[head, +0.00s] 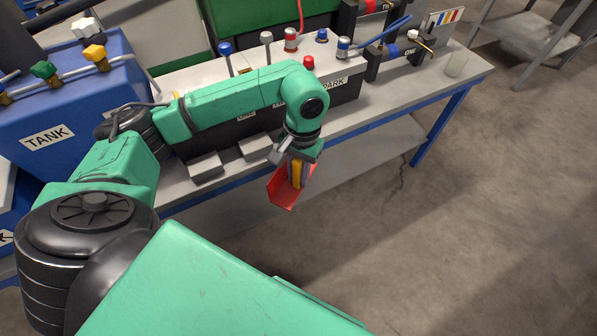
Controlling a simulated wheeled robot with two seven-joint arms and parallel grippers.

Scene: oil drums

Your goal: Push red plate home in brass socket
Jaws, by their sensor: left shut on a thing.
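A red plate (282,194) hangs in front of the workbench's near edge, tilted, with its lower end over the open floor. My left gripper (297,174) points down and is shut on this plate. A yellow-orange piece shows between the dark fingers, and I cannot tell whether it belongs to the gripper. The gripper covers the upper part of the plate. I cannot make out a brass socket in the head view. My right gripper is not in view.
The workbench (465,72) carries a black box with posts and plugs, including a red cap (308,63). Two grey blocks (205,167) lie along its front edge. A blue tank (60,120) stands at left.

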